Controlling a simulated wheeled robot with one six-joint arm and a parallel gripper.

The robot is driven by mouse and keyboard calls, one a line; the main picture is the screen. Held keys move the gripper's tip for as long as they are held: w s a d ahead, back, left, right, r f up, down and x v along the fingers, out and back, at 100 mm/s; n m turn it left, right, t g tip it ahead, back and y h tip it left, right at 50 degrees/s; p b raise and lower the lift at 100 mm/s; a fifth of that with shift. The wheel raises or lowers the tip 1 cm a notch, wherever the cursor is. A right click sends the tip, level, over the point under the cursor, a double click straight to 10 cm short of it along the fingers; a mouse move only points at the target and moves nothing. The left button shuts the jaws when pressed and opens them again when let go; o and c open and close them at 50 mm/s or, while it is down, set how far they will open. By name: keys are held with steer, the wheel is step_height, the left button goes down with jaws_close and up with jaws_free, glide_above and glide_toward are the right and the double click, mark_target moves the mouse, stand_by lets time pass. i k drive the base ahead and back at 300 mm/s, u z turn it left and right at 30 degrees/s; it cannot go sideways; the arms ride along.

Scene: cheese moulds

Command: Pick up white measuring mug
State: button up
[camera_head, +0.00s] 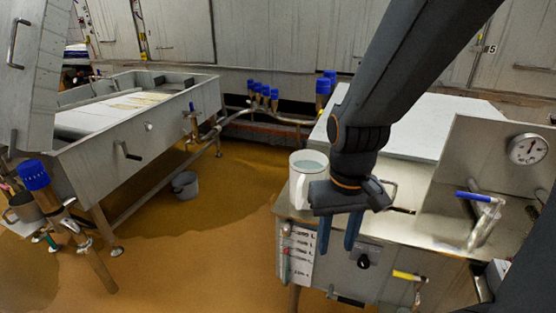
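The white measuring mug (304,171) stands upright on the front left corner of a steel counter, with its opening up and a pale bluish inside showing. Its handle is on its front side. My gripper (338,238) hangs from the dark arm in front of and to the right of the mug, pointing down. Its two blue-grey fingers are apart, with nothing seen between them. The gripper body overlaps the mug's lower right part in the picture. I cannot tell if they touch.
The steel counter (425,241) carries a gauge (527,149) and a blue-handled valve (480,197) at right. A steel vat (150,120) stands at left. A grey bucket (185,184) is on the brown floor, which is mostly clear between them.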

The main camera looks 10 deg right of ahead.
mark_target(305, 166)
steer(key=k, duration=1.25)
steer(key=u, duration=0.7)
steer(key=i, duration=1.4)
